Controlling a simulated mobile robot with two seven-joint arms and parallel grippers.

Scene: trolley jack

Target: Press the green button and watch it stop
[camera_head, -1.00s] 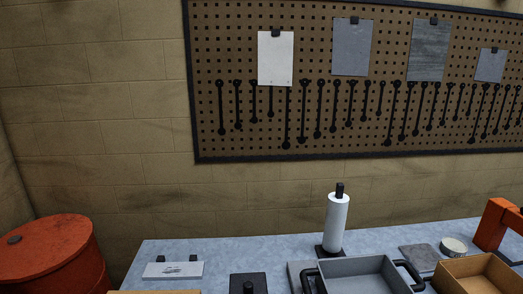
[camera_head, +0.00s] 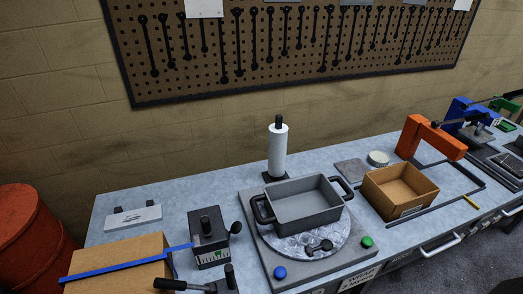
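The green button (camera_head: 367,241) is a small round knob on the front right corner of a grey square base plate (camera_head: 256,234). A blue button (camera_head: 280,272) is on the front left corner. A round, mottled grey turntable (camera_head: 283,245) sits on the plate between them. It carries a grey tray (camera_head: 298,213) with black handles and a small black object (camera_head: 319,246) in front of the tray. One still picture does not tell whether the turntable is turning. Neither of my grippers is in view, and nothing touches the green button.
A cardboard box (camera_head: 410,206) stands right of the turntable, an orange frame (camera_head: 432,140) behind it. A black-topped device (camera_head: 209,240) and a closed brown box (camera_head: 120,262) stand left. A paper roll (camera_head: 278,152) stands behind. A red drum (camera_head: 30,235) is at far left.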

